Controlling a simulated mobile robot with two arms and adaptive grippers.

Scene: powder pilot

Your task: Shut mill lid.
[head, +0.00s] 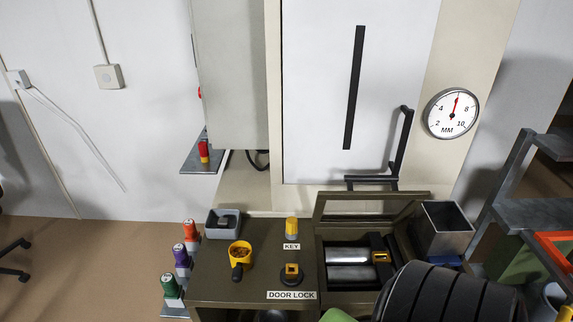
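The mill (350,296) is the olive box at the bottom middle, with two silvery rollers (350,273) showing in its open top. Its lid (318,208), an olive frame around a window, stands raised at the back edge of the opening, so the lid is open. A yellow and black part (379,256) sits at the right end of the rollers. A large black ribbed shape covers the mill's front right corner. Neither of my grippers can be made out in the head view.
Left of the mill, the olive top holds a yellow cup of brown bits (240,254), a grey tray (223,233), a yellow key knob (291,228) and a door lock switch (291,273). A metal bin (446,233) stands right of the lid. A dial (451,112) hangs above.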

